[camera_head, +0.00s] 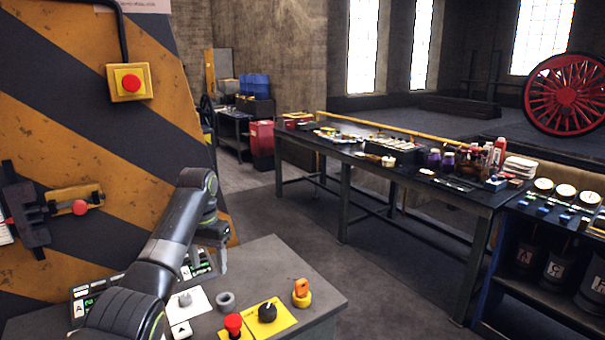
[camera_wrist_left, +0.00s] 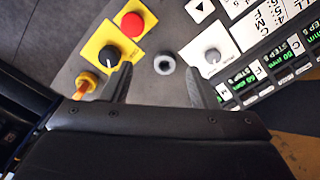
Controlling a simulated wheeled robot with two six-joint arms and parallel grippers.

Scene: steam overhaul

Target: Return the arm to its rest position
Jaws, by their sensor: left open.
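My left arm comes in from the lower left in the head view, over a grey control desk (camera_head: 265,262). My left gripper (camera_head: 222,258) hangs above the desk, partly hidden by its own wrist. In the left wrist view its two fingers (camera_wrist_left: 160,88) are apart with nothing between them, and a grey ring (camera_wrist_left: 164,64) on the desk shows beyond the gap. The grey ring (camera_head: 226,301) stands just in front of the gripper in the head view. My right gripper is not in view.
A red button (camera_head: 233,323), black knob (camera_head: 267,312) and orange key switch (camera_head: 302,292) stand up from the desk. A striped panel (camera_head: 130,150) with an emergency stop (camera_head: 130,83) rises at left. A long workbench (camera_head: 340,155) stands beyond open floor.

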